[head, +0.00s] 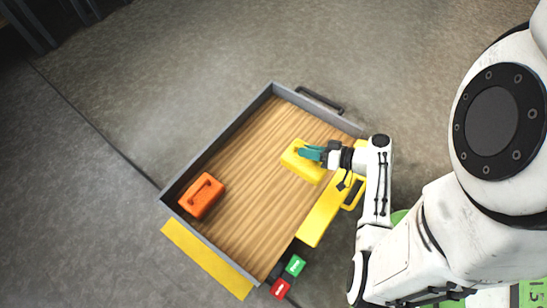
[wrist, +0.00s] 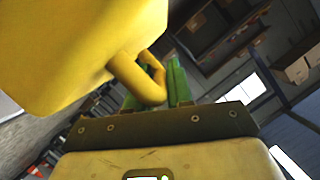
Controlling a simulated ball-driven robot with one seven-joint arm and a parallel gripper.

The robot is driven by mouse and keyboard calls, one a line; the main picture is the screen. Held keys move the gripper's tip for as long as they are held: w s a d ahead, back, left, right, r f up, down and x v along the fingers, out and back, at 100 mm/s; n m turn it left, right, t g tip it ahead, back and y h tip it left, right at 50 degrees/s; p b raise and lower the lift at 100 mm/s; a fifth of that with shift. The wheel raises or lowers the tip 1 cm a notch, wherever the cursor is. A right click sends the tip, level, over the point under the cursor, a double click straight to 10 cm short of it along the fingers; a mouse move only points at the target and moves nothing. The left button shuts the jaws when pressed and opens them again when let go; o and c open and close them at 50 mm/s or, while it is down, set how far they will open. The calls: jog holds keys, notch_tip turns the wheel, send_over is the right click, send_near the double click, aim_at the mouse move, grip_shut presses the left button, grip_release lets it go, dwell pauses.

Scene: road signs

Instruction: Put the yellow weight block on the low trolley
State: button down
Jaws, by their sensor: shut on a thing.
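The yellow weight block (head: 300,164) is over the wooden deck of the low trolley (head: 232,215), right of its middle in the head view. My gripper (head: 312,153) has teal-green fingers shut on the block's handle. In the wrist view the block (wrist: 70,50) fills the upper left, and its looped handle (wrist: 150,88) lies at the green fingers (wrist: 165,85). The block's underside is hidden, so I cannot tell whether it touches the deck.
An orange block (head: 201,195) with a handle sits at the deck's left. A grey rim (head: 222,137) edges the deck. Yellow panels (head: 205,259) lie along two sides. A green button box (head: 295,265) and a red one (head: 279,288) are near the lower corner. Deck between blocks is clear.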

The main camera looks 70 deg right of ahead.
jog(key=shift+w+d+f+b, duration=1.5)
jog(key=shift+d+f, duration=0.25)
jog(key=shift+f, duration=0.35)
jog(key=shift+w+d+f+b, duration=1.35)
jog(key=shift+d+f+b, duration=0.4)
jog(key=shift+f, duration=0.4)
jog(key=shift+w+d+f+b, duration=1.45)
jog(key=shift+d+f, duration=0.35)
jog(key=shift+f, duration=0.3)
jog(key=c, duration=1)
grip_release()
jog(key=shift+f, duration=0.1)
jog(key=shift+s, duration=0.1)
